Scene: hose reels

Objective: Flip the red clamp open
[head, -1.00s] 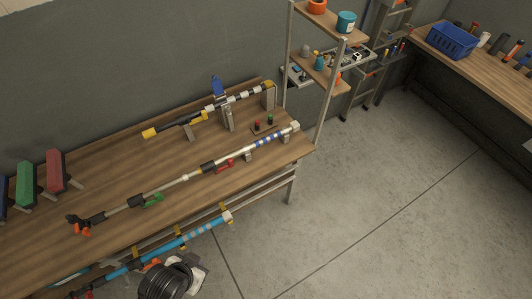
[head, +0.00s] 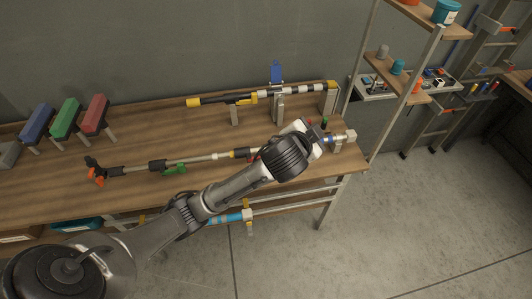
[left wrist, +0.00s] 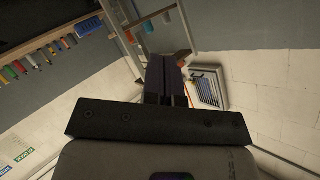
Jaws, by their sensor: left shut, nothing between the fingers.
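The long pole (head: 205,158) lies along the front of the wooden bench, with a green clamp (head: 175,169) on it. Only a sliver of the red clamp (head: 252,159) shows beside my left arm, which hides most of it, so I cannot tell its position. My left gripper (head: 319,132) is over the pole's right part, right of the red clamp, apparently above and apart from it. In the left wrist view its dark fingers (left wrist: 168,78) are together and empty, facing the room; no clamp shows there. My right gripper is not in view.
A second pole with yellow ends (head: 220,101) rests on stands behind, near an upright blue lever (head: 276,72). Blue, green and red blocks (head: 66,119) stand at the left. A shelf rack (head: 405,85) stands right of the bench. The bench's left middle is clear.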

